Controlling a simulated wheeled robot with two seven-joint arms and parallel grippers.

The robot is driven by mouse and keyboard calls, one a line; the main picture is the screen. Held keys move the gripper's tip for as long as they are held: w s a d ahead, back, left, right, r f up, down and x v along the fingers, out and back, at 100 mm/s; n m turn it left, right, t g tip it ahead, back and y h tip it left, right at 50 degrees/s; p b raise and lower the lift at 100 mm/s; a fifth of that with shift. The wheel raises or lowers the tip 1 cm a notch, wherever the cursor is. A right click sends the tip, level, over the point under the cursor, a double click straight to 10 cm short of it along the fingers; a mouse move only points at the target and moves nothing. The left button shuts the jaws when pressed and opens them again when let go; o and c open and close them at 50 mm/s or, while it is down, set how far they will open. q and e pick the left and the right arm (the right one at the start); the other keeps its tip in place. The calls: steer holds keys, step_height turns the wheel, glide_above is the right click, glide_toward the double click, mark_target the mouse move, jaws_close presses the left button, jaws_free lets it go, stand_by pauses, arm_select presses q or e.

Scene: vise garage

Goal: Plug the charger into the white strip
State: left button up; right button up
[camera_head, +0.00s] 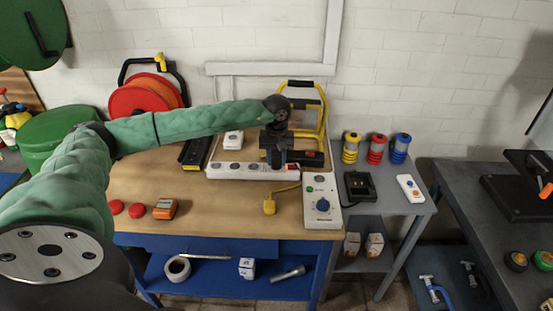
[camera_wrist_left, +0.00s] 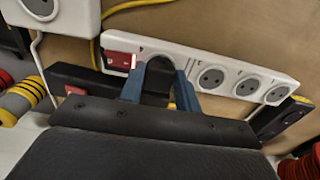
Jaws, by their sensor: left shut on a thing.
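The white strip (camera_head: 240,171) lies across the back of the wooden bench, its sockets facing up. In the left wrist view the white strip (camera_wrist_left: 229,82) shows several round sockets and a red switch (camera_wrist_left: 117,61) at its left end. My left gripper (camera_head: 276,164) is over the strip's right part. In the wrist view its blue fingers (camera_wrist_left: 158,88) are shut on a dark charger (camera_wrist_left: 158,77), at the socket position nearest the switch. The fingers hide most of the charger. I cannot tell whether its pins are in the socket. My right gripper is not in view.
A black strip (camera_head: 311,159) lies close behind the white one. A white box with a blue knob (camera_head: 322,201) and a yellow plug (camera_head: 269,206) are in front. A white cube (camera_head: 233,139) stands behind the strip. The bench's front middle is clear.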

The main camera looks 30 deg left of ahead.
arm_select(q)
steer(key=shift+f, duration=0.15)
steer(key=o, duration=1)
step_height(320, 180, up, 6)
steer(key=b, duration=0.2)
steer(key=shift+r+b, duration=0.2)
steer(key=shift+b, duration=0.1)
steer(key=shift+r, duration=0.75)
